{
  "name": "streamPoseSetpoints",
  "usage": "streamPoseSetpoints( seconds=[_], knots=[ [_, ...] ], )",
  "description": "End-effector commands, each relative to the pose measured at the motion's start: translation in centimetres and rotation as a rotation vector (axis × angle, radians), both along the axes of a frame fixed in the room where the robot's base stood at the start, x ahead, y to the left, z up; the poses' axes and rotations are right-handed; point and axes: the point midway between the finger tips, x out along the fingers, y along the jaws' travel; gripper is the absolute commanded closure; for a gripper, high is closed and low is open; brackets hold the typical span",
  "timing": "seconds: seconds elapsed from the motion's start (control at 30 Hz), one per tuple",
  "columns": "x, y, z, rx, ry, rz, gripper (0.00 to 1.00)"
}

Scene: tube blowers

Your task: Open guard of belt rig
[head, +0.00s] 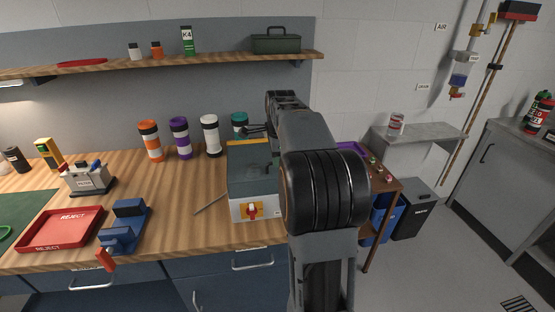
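The belt rig appears to be the grey box (249,168) near the right end of the wooden bench. Its lid-like grey top looks closed, with a yellow strip along the far edge. What looks like my gripper (256,130) is a small dark shape just above the box's far edge. Its fingers are too small and too hidden to tell whether they are open or touch the box.
A blue vise (124,229) and a red reject tray (62,229) are further left. A shelf (180,62) runs above the bench.

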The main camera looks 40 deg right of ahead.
Motion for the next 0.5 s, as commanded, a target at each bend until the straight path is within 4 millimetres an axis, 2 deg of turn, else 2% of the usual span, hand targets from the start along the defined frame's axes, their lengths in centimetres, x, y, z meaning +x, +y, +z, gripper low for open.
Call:
streamPoseSetpoints(
  seconds=[0.2, 0.5],
  knots=[
    [0.17, -0.07, -1.1, 0.0, 0.0, 0.001, 0.62],
    [0.18, -0.11, -1.2, 0.0, 0.0, 0.0, 0.62]
  ],
)
